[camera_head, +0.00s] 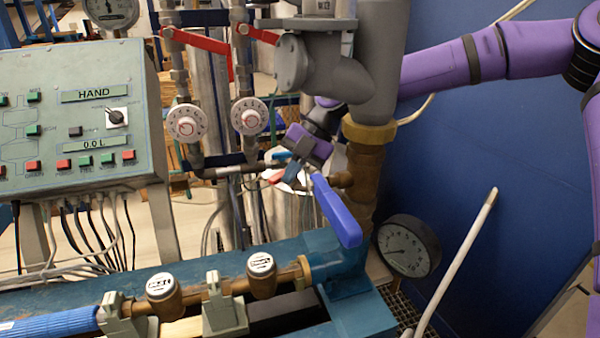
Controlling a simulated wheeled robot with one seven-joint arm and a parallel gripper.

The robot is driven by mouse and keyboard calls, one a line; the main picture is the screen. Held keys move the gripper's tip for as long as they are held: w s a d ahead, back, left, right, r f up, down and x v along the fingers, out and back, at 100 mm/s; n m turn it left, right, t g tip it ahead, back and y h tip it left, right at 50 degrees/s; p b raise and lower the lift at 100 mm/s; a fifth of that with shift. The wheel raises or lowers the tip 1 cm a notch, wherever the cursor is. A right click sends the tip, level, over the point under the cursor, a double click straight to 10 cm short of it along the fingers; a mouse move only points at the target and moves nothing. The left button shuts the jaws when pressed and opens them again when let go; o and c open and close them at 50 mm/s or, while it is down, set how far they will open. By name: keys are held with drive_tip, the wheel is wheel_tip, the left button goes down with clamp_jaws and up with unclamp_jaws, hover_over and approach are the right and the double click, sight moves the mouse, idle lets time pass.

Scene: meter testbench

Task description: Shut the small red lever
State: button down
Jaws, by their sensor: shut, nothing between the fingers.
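A small red lever (276,177) shows low in the middle of the head view, just under the thin horizontal pipe. It is small in the picture and partly crowded by my gripper, so its exact angle is hard to tell. My gripper (291,172) is shut and empty, pointing down and left from behind the grey valve body. Its tip is right beside the red lever; I cannot tell whether they touch.
Two longer red levers (203,42) (262,35) sit higher on the vertical pipes, above two white dials (186,123) (249,116). A large blue lever (336,211) and brass pipe (364,180) stand in front. A control panel (75,120) is left, a gauge (408,247) right.

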sight(272, 177)
drive_tip(key=shift+w+a, duration=0.2)
drive_tip(key=shift+a, duration=0.95)
drive_tip(key=shift+w+a, duration=0.3)
drive_tip(key=shift+a, duration=0.2)
drive_tip(key=shift+w, duration=0.1)
